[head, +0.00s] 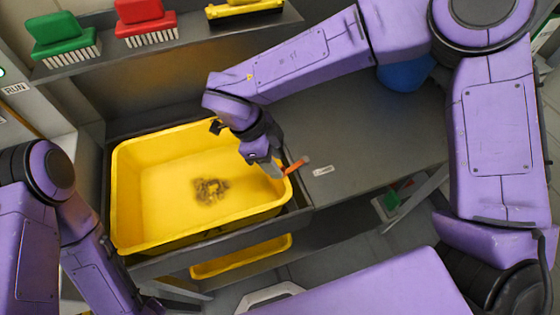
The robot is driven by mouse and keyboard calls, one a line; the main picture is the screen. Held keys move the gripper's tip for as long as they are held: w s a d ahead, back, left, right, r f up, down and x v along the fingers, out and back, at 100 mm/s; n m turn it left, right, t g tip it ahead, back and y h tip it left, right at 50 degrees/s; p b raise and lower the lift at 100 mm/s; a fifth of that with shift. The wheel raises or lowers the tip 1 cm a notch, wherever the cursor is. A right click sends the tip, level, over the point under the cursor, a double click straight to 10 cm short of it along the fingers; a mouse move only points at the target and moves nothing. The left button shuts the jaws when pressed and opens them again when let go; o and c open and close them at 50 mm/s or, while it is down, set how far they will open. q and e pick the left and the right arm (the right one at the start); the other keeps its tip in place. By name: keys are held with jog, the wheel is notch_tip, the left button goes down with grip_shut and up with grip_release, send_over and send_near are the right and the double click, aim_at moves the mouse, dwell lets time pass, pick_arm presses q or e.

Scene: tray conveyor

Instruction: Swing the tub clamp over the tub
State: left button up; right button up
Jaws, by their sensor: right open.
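The yellow tub (130,185) sits in a dark frame at the left centre, with a brown dirty patch on its floor. The tub clamp (296,165) shows as a short orange-ended lever at the tub's right rim. My right gripper (272,170) is open at that rim, right beside the clamp. It hides part of the clamp, and I cannot tell whether its fingers touch the lever. My left arm runs down the left side and its gripper is not clearly seen.
A shelf (190,38) above the tub holds a green brush (62,30), a red brush (143,15) and a yellow brush (240,8). A grey counter (370,135) right of the tub is mostly clear. A second yellow tub (240,260) shows below.

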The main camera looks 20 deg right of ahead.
jog(key=shift+x, duration=1.15)
grip_shut()
jog(key=w+m+p, duration=0.1)
jog(key=m, duration=0.1)
jog(key=w+m+g+y+p, duration=0.1)
jog(key=shift+w+a+m+p, duration=0.15)
jog(key=shift+w+m+p, duration=0.15)
jog(key=shift+m, duration=0.1)
grip_release()
jog(key=shift+r, duration=0.1)
